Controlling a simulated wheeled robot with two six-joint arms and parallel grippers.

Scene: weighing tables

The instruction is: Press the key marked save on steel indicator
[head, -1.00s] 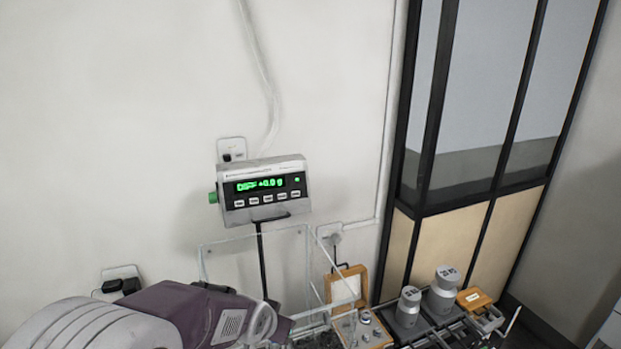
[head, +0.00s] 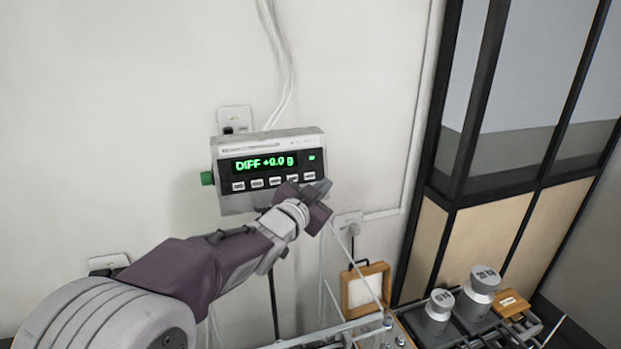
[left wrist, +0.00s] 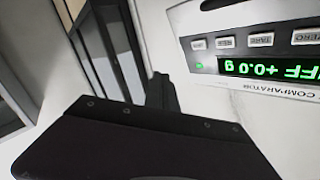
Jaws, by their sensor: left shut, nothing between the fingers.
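The steel indicator (head: 226,160) stands on a post against the wall, its green display reading "DIFF +0.0 g". A row of several pale keys runs under the display. In the left wrist view the indicator (left wrist: 245,75) appears upside down, with keys reading ZERO (left wrist: 305,36) and TARE (left wrist: 261,40); I cannot read the save label for certain. My left gripper (head: 322,187) is shut and empty at the indicator's lower right corner, overlapping the right end of the key row. Its dark fingers (left wrist: 161,92) sit beside the indicator in the wrist view. Contact cannot be told. My right gripper is not in view.
Below are a clear-edged frame (head: 335,328), a small wooden box (head: 352,290) and two grey cylindrical weights, the smaller (head: 437,312) and the larger (head: 480,292). A dark-framed glass partition stands at right. The wall left of the indicator is clear.

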